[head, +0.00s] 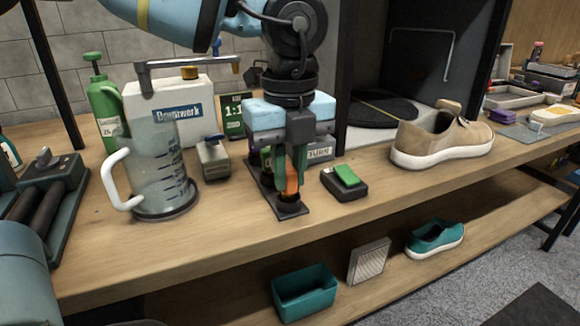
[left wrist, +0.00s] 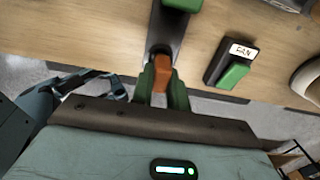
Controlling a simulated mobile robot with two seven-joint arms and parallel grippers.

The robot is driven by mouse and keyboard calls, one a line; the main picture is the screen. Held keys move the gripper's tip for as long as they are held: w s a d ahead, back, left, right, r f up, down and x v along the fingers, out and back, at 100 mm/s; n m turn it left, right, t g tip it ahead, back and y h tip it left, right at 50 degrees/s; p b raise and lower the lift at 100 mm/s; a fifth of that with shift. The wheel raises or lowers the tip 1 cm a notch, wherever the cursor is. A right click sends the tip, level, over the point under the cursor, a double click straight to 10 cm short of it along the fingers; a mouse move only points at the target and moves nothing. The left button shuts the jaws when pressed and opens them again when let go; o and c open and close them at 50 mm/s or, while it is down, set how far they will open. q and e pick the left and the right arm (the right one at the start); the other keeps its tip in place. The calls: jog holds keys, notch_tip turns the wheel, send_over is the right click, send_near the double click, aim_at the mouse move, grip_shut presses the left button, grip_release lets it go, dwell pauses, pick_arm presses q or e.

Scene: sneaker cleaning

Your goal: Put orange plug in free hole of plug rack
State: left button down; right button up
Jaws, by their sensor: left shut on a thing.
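My left gripper (head: 291,186) points down over the near end of the dark plug rack (head: 262,187). It is shut on the orange plug (head: 292,180), which is upright between the green fingers. In the left wrist view the orange plug (left wrist: 162,74) lies in line with the round hole at the near end of the rack (left wrist: 168,36). The plug's lower end is at or just above that hole; I cannot tell whether it is inside. A green plug (left wrist: 184,4) stands farther along the rack. My right gripper is not in view.
A black box with a green top (head: 345,182) sits close right of the rack. The bench's front edge is near.

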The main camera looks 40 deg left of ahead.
aim_at(289, 168)
pick_arm(q)
jog(key=shift+f, duration=0.35)
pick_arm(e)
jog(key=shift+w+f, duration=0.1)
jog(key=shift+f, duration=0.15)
pick_arm(q)
jog(key=c, duration=1.3)
grip_release()
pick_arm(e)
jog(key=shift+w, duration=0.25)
pick_arm(q)
notch_tip(289, 168, up, 7)
jog(key=shift+f+p, duration=0.1)
jog(key=shift+p, duration=0.55)
jog(key=shift+r, duration=0.6)
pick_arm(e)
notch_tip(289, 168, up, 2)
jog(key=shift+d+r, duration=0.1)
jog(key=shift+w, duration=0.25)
